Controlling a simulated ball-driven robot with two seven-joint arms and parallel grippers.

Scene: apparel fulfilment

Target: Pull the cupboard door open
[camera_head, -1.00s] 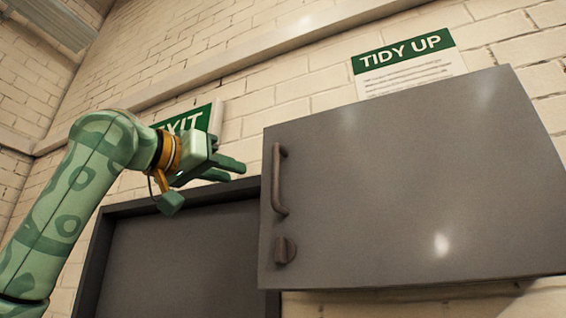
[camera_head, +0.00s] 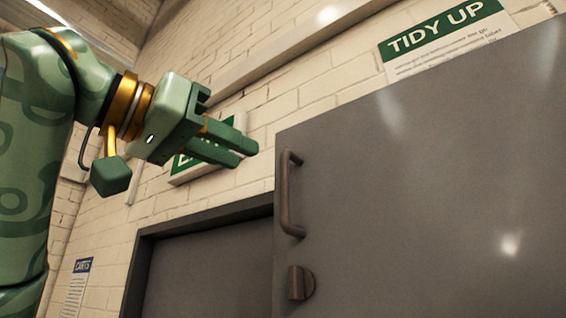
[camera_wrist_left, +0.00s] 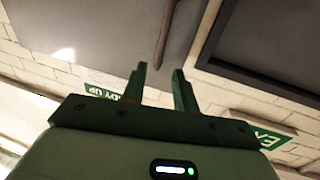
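The grey cupboard door (camera_head: 430,190) is shut and fills the right of the head view. Its brown upright bar handle (camera_head: 285,195) is near the left edge, with a round knob or lock (camera_head: 300,283) below it. My left gripper (camera_head: 248,154) is up and to the left of the handle in the picture, apart from it and empty. In the left wrist view its two fingers (camera_wrist_left: 158,68) stand apart with a gap between them. The cupboard door (camera_wrist_left: 100,15) shows at the upper left there. My right gripper is in neither view.
A dark-framed doorway (camera_head: 215,255) lies left of the cupboard. An exit sign (camera_head: 190,165) is on the brick wall, partly hidden behind my left gripper. A "TIDY UP" sign (camera_head: 440,38) is above the cupboard. A "CARTS" notice (camera_head: 78,285) hangs at lower left.

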